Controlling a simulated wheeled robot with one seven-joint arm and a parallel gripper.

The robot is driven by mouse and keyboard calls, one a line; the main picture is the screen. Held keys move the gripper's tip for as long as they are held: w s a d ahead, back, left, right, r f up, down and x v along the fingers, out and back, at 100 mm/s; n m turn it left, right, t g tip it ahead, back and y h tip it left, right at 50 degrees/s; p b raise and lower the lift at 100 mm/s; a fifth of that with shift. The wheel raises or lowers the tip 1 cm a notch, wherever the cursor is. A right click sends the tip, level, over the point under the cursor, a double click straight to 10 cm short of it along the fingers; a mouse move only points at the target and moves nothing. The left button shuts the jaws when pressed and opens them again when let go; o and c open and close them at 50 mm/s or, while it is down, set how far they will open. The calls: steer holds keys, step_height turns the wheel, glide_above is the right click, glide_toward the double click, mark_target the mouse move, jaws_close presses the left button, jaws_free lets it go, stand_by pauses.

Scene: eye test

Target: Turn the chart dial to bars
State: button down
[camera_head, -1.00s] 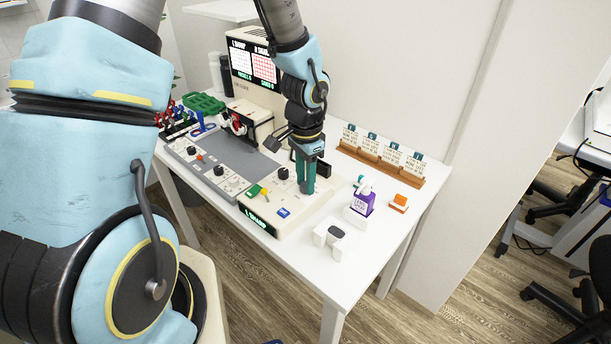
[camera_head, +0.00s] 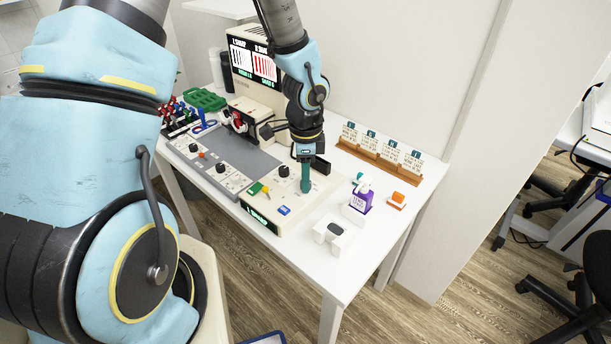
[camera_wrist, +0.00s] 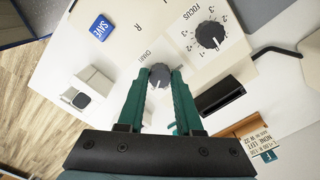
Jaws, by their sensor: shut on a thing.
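The chart dial (camera_wrist: 158,75) is a dark round knob on the cream console (camera_wrist: 130,55), with the word CHART beside it. My gripper (camera_wrist: 160,78) is shut on the dial, one teal finger on each side, in the wrist view. In the head view my gripper (camera_head: 306,187) points straight down onto the console and hides the dial.
The focus dial (camera_wrist: 211,35), a black handle (camera_wrist: 222,97) and the blue SAVE button (camera_wrist: 102,27) are near the gripper. Card racks (camera_head: 378,157) are behind.

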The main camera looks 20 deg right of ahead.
stand_by(0.3)
steer(key=c, duration=0.6)
jaws_free()
step_height(320, 180, up, 11)
steer(key=shift+f, duration=0.1)
